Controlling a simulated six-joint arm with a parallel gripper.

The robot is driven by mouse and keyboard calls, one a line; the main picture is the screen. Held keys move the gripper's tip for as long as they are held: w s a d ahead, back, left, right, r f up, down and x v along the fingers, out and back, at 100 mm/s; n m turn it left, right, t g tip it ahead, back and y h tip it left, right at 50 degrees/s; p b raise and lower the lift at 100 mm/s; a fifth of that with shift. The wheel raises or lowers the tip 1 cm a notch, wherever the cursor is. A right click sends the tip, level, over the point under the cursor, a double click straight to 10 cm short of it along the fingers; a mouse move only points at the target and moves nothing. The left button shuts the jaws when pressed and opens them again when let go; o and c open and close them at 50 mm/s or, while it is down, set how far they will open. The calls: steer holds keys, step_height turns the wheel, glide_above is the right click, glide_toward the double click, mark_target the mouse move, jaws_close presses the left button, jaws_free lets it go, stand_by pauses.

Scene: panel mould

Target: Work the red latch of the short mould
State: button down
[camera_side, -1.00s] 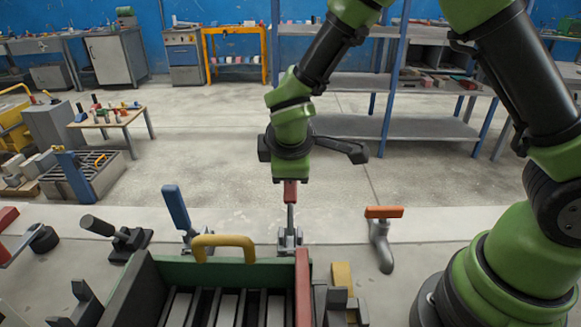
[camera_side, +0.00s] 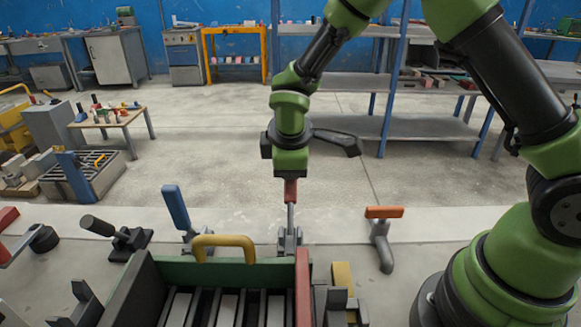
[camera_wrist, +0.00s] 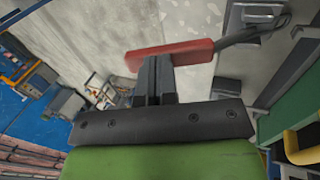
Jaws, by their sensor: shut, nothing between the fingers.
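The red latch handle (camera_side: 290,191) stands nearly upright on a grey lever behind the mould, just left of its red end bar. The latch's grey base (camera_side: 290,240) is on the floor-side ledge. In the wrist view the red handle (camera_wrist: 170,56) lies across the tips of my gripper (camera_wrist: 154,62). The dark fingers are shut together with nothing between them; they meet or nearly meet the handle's side, and contact is hard to tell. In the side view the fingertips are hidden at the handle. The mould (camera_side: 220,272) has a green wall, dark slots and a yellow grip.
A blue-handled lever (camera_side: 176,207) stands to the left and an orange-handled lever (camera_side: 384,212) to the right. A black-handled clamp (camera_side: 115,235) lies further left. A yellow block (camera_side: 342,273) sits right of the red bar (camera_side: 303,287). Open floor lies behind.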

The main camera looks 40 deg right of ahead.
steer(key=shift+w+d+f, duration=0.5)
steer(key=shift+f, duration=0.25)
steer(key=shift+w+d+f, duration=0.25)
steer(key=shift+f, duration=0.25)
steer(key=shift+w+d+f, duration=0.25)
steer(key=shift+f, duration=0.25)
steer(key=shift+f, duration=0.1)
step_height(320, 180, up, 15)
steer(key=shift+f, duration=0.2)
steer(key=s+r+m+t+y, duration=0.2)
steer(key=s+r+m, duration=0.4)
steer(key=s+r, duration=0.3)
steer(key=s+a+m+t+y, duration=0.2)
steer(key=s+m, duration=0.5)
steer(key=s, duration=0.7)
steer(key=shift+s+f+y, duration=0.15)
steer(key=shift+f+y, duration=0.25)
steer(key=shift+f, duration=0.05)
